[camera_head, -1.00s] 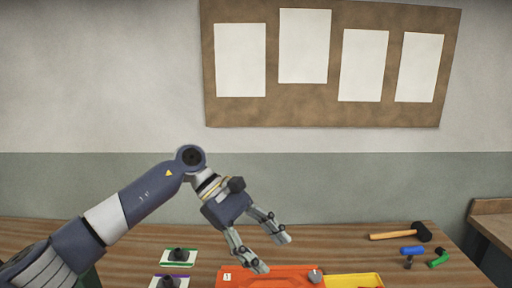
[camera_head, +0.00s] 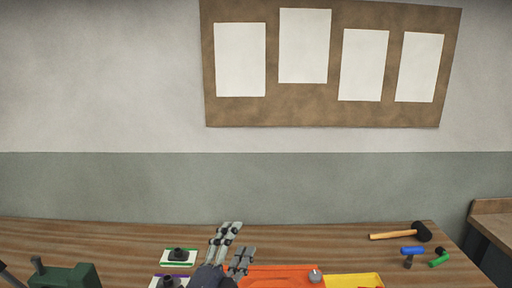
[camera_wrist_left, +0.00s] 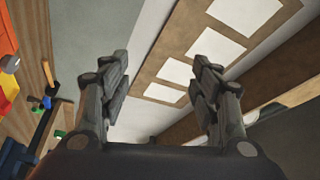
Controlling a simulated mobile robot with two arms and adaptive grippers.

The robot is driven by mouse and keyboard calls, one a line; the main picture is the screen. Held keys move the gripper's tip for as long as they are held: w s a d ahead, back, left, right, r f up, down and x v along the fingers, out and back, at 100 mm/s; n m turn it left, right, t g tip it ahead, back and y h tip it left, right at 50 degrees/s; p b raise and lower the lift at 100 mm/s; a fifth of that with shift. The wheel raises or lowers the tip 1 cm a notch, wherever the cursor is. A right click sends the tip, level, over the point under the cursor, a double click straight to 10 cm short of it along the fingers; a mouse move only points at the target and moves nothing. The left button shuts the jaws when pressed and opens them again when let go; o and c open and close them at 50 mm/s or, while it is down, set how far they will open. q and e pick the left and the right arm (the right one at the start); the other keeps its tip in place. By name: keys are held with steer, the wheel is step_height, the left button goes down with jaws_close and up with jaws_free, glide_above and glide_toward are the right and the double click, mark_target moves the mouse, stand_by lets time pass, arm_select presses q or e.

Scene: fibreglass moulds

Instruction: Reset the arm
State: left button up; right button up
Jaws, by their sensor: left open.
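My left gripper (camera_head: 234,248) is low at the bottom middle of the head view, its fingers pointing up and away from me, just left of the orange tray. In the left wrist view the two fingers of my left gripper (camera_wrist_left: 165,85) stand wide apart with nothing between them. The wall and the pinboard show past them. Most of my left arm is below the head view's lower edge. My right gripper is not in view.
On the wooden table (camera_head: 120,235) are an orange tray (camera_head: 285,270), a yellow bin (camera_head: 355,280), a green-edged card (camera_head: 180,257), a purple-edged card (camera_head: 170,280), a hammer (camera_head: 400,234), a blue-handled tool (camera_head: 412,250) and a green piece (camera_head: 439,259). A pinboard (camera_head: 270,105) hangs behind.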

arm_select(q)
steer(key=s+a+f+n+g+y, duration=0.35)
steer(key=s+a+f+n, duration=0.2)
steer(key=f, duration=0.45)
steer(key=s+a+f+n+g+y, duration=0.3)
steer(key=s+a+f+n+g, duration=0.15)
steer(key=s+a+f, duration=0.35)
steer(key=s+a+f+n+g, duration=0.1)
steer(key=s+f+n+g, duration=0.25)
steer(key=s, duration=0.65)
steer(key=s+a+f+n+g, duration=0.1)
steer(key=s+f+n+g, duration=0.3)
steer(key=s, duration=0.5)
step_height(320, 180, down, 40)
steer(key=s+m+b, duration=0.2)
steer(key=b, duration=0.9)
steer(key=s+a+f+g+b, duration=0.1)
steer(key=s+f+b, duration=0.3)
steer(key=s+f, duration=0.4)
steer(key=s+a+f+g+b, duration=0.1)
steer(key=s+f+b, duration=0.3)
steer(key=s+f, duration=0.4)
step_height(320, 180, down, 7)
steer(key=shift+s+a+f, duration=0.15)
steer(key=shift+s+a, duration=0.25)
steer(key=shift+a, duration=0.3)
